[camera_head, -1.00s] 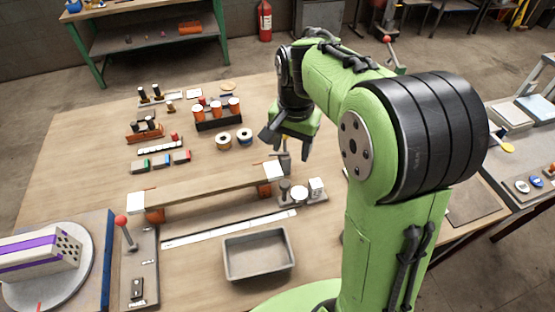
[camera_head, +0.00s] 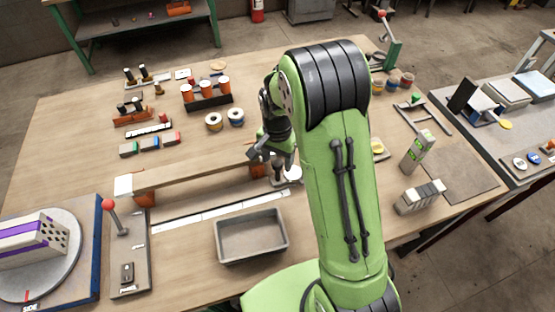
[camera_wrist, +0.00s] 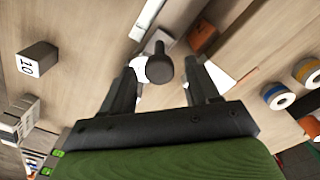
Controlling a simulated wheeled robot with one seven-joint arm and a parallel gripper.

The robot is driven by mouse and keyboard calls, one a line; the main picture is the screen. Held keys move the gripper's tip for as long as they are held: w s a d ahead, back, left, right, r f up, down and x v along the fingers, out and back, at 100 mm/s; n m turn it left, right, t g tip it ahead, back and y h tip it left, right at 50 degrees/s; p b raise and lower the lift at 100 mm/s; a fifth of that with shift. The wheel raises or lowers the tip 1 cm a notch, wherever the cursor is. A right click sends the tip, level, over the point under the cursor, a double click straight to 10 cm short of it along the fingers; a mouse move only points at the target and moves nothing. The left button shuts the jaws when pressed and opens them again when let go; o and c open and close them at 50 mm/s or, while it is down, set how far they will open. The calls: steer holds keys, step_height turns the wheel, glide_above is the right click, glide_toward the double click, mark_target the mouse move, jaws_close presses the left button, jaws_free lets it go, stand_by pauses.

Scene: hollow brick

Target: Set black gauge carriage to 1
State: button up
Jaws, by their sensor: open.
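A dark round-topped post (camera_head: 278,174) stands near the right end of the long white scale strip (camera_head: 220,210), beside a white disc (camera_head: 293,174). In the wrist view this dark post (camera_wrist: 160,66) shows between my open fingers, with no clear contact. I cannot tell for certain whether it is the black gauge carriage. My gripper (camera_head: 272,156) is open and empty above the post; my arm hides part of that area. The gripper (camera_wrist: 160,86) also shows in the wrist view. No readable 1 mark shows.
A plank (camera_head: 195,176) on orange supports lies left of my gripper. A grey tray (camera_head: 251,257) is in front. A red-knobbed lever (camera_head: 110,205) stands at left. Tape rolls (camera_head: 214,121) lie behind. A block marked 10 (camera_wrist: 37,60) shows in the wrist view.

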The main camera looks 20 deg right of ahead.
jaws_close()
stand_by(0.4)
steer(key=shift+a, duration=0.15)
steer(key=a+p, duration=0.2)
steer(key=a, duration=2.1)
steer(key=shift+a, duration=0.4)
jaws_free()
